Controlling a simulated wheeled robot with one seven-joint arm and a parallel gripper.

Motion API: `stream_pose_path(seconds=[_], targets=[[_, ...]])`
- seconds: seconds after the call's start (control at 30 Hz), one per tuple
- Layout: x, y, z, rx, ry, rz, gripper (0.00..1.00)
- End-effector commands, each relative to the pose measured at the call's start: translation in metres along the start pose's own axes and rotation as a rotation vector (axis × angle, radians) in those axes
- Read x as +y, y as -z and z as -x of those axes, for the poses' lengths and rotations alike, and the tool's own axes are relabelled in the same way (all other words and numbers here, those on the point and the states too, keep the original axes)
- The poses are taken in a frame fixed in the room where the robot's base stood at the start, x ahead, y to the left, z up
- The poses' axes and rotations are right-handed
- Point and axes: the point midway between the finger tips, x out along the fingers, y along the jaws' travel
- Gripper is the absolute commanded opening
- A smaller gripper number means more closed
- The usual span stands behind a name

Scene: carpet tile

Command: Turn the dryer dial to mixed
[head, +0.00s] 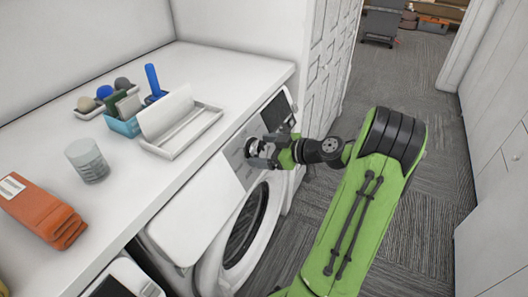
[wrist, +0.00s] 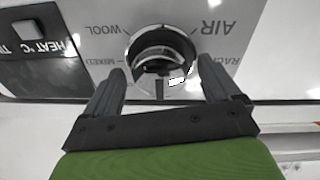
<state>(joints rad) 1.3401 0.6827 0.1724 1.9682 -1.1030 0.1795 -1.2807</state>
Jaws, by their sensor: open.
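The dryer (head: 236,232) is a white front-loader under the counter, with a grey control panel along its top front. Its round chrome and black dial (wrist: 162,52) shows in the wrist view, upside-down labels around it: WOOL at upper left, AIR at upper right, RACK at right, and a label that looks like MIXED (wrist: 104,62) at lower left. My gripper (wrist: 160,82) is open, its two dark fingers on either side of the dial's near part. Whether they touch it I cannot tell. In the head view my gripper (head: 262,153) is at the panel and hides the dial.
Carpeted floor (head: 400,85) lies open to the right.

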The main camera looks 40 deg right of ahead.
Motion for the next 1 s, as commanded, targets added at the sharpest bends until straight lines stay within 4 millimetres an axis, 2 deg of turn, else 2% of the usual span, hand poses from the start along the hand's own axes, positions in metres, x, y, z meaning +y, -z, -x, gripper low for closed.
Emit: stream_pose_path(seconds=[0.23,0.27,0.6,1.0], targets=[[0.0001,0.0004,-0.0018,0.0,0.0,0.0,0.9],[0.0002,0.0004,-0.0018,0.0,0.0,0.0,0.87],[0.0001,0.0003,-0.0014,0.0,0.0,0.0,0.35],[0.0001,0.0007,-0.0011,-0.005,-0.005,-0.078,0.34]])
